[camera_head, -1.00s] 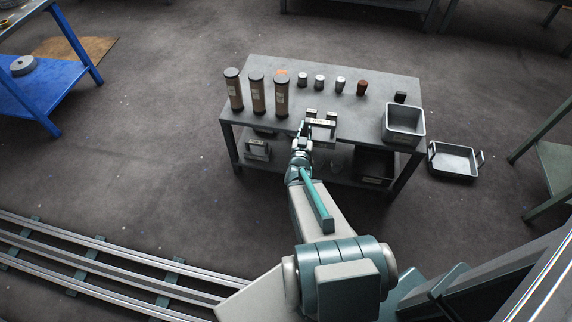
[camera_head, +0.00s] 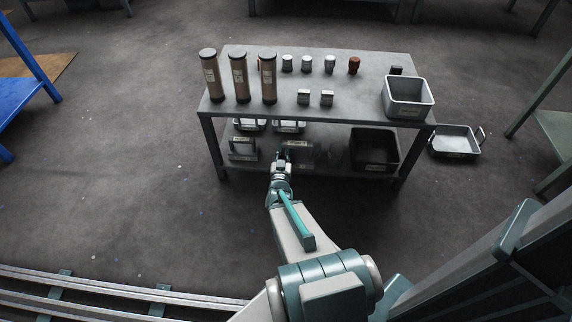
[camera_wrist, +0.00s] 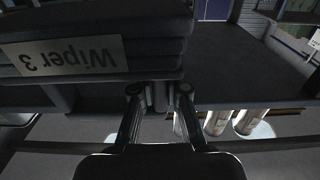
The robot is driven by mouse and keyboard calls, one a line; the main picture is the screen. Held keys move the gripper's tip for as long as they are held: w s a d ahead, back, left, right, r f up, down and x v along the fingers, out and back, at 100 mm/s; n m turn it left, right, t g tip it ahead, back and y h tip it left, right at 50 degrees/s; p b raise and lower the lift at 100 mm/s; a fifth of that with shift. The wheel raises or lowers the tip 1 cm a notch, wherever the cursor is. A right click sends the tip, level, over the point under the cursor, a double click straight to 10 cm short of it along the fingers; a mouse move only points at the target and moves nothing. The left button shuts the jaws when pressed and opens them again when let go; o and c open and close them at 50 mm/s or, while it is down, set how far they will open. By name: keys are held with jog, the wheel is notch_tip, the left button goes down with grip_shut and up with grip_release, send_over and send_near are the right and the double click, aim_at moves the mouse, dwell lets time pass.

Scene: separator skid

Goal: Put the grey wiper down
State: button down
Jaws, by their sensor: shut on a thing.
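The grey wiper (camera_head: 299,147) shows in the head view at lower-shelf height, just right of my gripper (camera_head: 282,157). In the wrist view it fills the upper left as a dark ribbed block, the wiper (camera_wrist: 110,22), with an upside-down label reading "Wiper 3". My gripper (camera_wrist: 159,92) is shut on the wiper, at its near side. The lower shelf (camera_head: 262,167) runs under the table top. Whether the wiper touches the shelf, I cannot tell.
A similar grey piece (camera_head: 243,150) stands at the shelf's left. A dark bin (camera_head: 374,150) stands at its right. The table top (camera_head: 350,97) overhangs the shelf; it bears tall brown cylinders (camera_head: 239,77), two small labelled blocks (camera_head: 304,97) and a grey bin (camera_head: 408,97).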

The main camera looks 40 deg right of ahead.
jog(key=shift+w+f, duration=0.15)
jog(key=shift+f, duration=0.45)
jog(key=w+d+f+b, duration=0.2)
jog(key=w+f, duration=0.1)
jog(key=w, duration=0.1)
jog(key=w+d+f+b, duration=0.2)
jog(key=w+f, duration=0.1)
jog(key=w, duration=0.1)
jog(key=w+d+f+b, duration=0.2)
jog(key=w+f, duration=0.2)
jog(key=shift+w+d, duration=0.2)
notch_tip(320, 180, down, 3)
jog(key=shift+s+r+b, duration=0.1)
jog(key=shift+b, duration=0.9)
